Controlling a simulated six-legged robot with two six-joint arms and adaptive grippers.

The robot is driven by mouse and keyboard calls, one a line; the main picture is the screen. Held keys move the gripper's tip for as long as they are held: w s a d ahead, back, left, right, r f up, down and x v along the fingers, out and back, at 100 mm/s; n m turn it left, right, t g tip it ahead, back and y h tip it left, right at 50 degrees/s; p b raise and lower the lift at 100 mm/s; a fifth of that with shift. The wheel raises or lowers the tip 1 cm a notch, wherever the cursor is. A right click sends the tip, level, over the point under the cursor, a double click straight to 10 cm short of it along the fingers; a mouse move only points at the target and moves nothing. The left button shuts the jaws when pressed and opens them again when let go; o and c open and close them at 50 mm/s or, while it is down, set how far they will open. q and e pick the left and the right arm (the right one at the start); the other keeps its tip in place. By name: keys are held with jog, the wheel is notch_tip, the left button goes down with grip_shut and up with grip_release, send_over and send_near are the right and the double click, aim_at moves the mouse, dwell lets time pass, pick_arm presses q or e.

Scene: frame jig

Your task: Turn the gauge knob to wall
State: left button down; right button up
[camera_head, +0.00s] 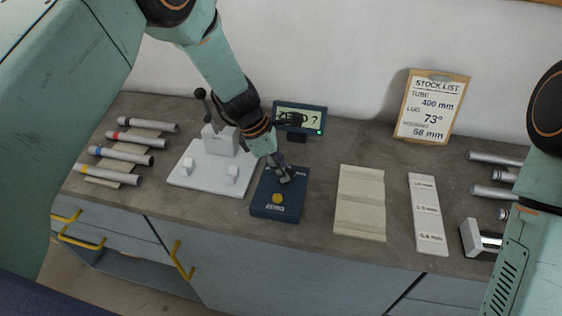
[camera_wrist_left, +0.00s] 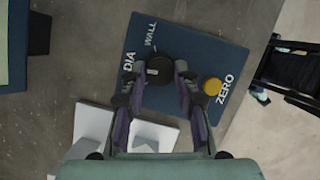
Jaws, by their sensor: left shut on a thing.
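The gauge box (camera_head: 289,213) is a dark blue block on the bench with a yellow ZERO button (camera_head: 277,198). In the left wrist view its top (camera_wrist_left: 190,42) carries the labels DIA, WALL and ZERO. The round black gauge knob (camera_wrist_left: 159,67) sits between the DIA and WALL labels and the yellow button (camera_wrist_left: 212,86). My left gripper (camera_head: 285,178) reaches down onto the box, its two fingers shut on the knob, one on each side. I cannot tell which label the knob points to.
A white fixture (camera_head: 205,178) with a lever stands left of the box. Behind is a display (camera_head: 312,122) reading "?", partly hidden. Tubes (camera_head: 125,137) lie at left, more at right. A beige board (camera_head: 360,205) and a white strip (camera_head: 428,215) lie to the right.

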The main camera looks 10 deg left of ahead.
pick_arm(q)
jog(key=m+g, duration=0.1)
jog(key=m, duration=0.2)
jog(key=shift+w, duration=0.1)
jog(key=m+g, duration=0.1)
jog(key=m, duration=0.1)
jog(key=shift+w+f+m+b, duration=0.1)
jog(key=shift+w+m+b, duration=0.05)
jog(key=shift+m+b, duration=0.25)
jog(key=m+b, duration=0.1)
jog(key=m, duration=0.1)
jog(key=m+g+b, duration=0.1)
jog(key=m, duration=0.1)
jog(key=shift+w+g+y, duration=0.1)
jog(key=shift+g+y, duration=0.2)
jog(key=shift+w+d+m+g+y+b, duration=0.1)
jog(key=shift+m+g+y+b, duration=0.25)
jog(key=shift+m, duration=0.65)
jog(key=shift+d+m+g+y+b, duration=0.15)
jog(key=shift+m+b, duration=0.35)
jog(key=shift+m, duration=0.5)
jog(key=shift+a, duration=0.1)
jog(key=c, duration=1)
grip_release()
